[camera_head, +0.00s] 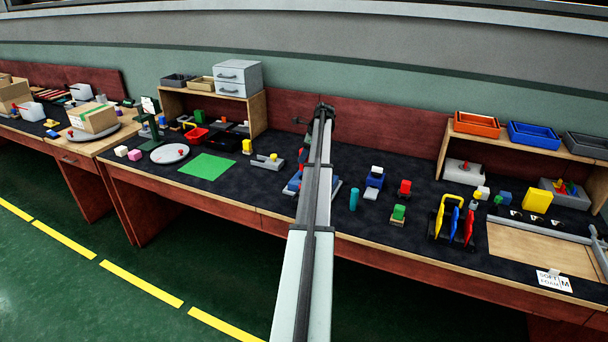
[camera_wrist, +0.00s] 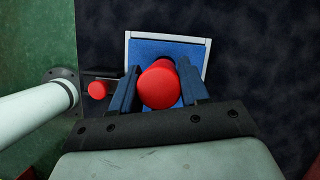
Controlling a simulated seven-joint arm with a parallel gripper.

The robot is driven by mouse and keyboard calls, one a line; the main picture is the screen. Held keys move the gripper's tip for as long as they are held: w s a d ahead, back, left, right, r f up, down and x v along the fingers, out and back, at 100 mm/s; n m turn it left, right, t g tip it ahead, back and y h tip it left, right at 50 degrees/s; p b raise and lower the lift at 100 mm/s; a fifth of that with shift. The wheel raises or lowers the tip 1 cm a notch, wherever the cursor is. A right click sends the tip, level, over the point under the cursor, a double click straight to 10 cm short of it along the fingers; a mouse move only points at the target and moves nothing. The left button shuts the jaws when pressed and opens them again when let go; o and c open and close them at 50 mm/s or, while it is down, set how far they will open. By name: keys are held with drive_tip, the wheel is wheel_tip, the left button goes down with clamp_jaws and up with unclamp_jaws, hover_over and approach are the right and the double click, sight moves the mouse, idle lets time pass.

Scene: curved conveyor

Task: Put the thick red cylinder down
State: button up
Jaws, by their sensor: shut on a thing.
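In the wrist view the thick red cylinder (camera_wrist: 158,86) stands between the two blue fingers of my gripper (camera_wrist: 158,92), seen from its round end. The fingers are shut on it. Behind it is a blue pad (camera_wrist: 158,49) with a pale rim. I cannot tell whether the cylinder touches the pad.
A smaller red round piece (camera_wrist: 97,90) and a pale pole (camera_wrist: 35,107) are left of my gripper in the wrist view. In the head view a teal cylinder (camera_head: 354,199) stands right of my arm, and a grey holder (camera_head: 268,161) lies left. Dark bench is bare at the wrist view's right.

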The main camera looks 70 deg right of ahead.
drive_tip(key=shift+f, duration=3.7)
drive_tip(key=shift+f, duration=0.1)
drive_tip(key=o, duration=1.1)
drive_tip(key=v, duration=1.2)
